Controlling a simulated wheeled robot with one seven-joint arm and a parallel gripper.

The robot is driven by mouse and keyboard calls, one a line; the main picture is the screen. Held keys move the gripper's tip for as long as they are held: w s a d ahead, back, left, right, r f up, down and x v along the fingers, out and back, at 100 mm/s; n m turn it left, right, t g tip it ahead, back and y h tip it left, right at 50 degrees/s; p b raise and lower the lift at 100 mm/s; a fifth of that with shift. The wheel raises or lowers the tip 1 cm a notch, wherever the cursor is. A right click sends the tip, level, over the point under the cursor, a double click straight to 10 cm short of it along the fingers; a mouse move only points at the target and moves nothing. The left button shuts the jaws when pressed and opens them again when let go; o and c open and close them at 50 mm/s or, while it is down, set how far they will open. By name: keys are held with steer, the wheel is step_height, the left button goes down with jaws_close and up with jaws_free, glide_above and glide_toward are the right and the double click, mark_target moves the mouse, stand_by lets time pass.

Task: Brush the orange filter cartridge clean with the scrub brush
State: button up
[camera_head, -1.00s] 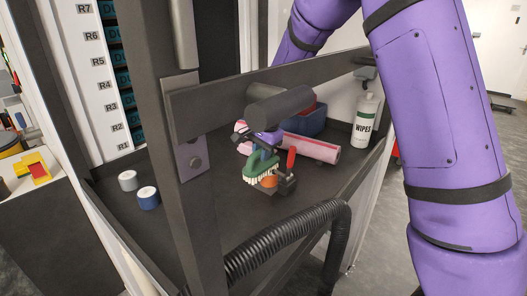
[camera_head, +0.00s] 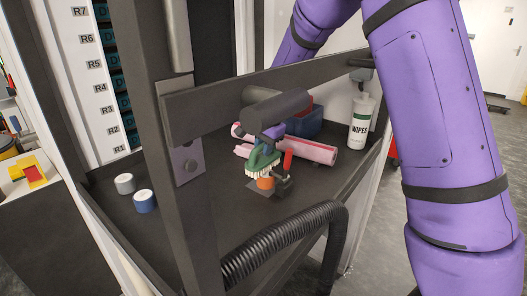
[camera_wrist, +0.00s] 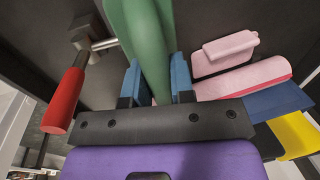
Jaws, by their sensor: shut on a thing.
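A green scrub brush (camera_head: 262,157) with pale bristles is in my gripper (camera_wrist: 157,82), whose blue fingers are shut on its green handle in the wrist view. The orange filter cartridge (camera_head: 266,183) stands on the dark bench, held at a small dark clamp (camera_head: 284,187) with a red handle (camera_wrist: 64,101). The brush is at the cartridge's top left, its bristles against or just above it; I cannot tell which. The cartridge is hidden behind the brush in the wrist view.
Pink rolls (camera_head: 308,151), a blue bin (camera_head: 305,124) and a wipes bottle (camera_head: 361,120) stand behind. A frame bar (camera_head: 205,107) and ribbed hose (camera_head: 285,243) cross the front.

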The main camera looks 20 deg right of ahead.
steer(key=shift+r, duration=2.25)
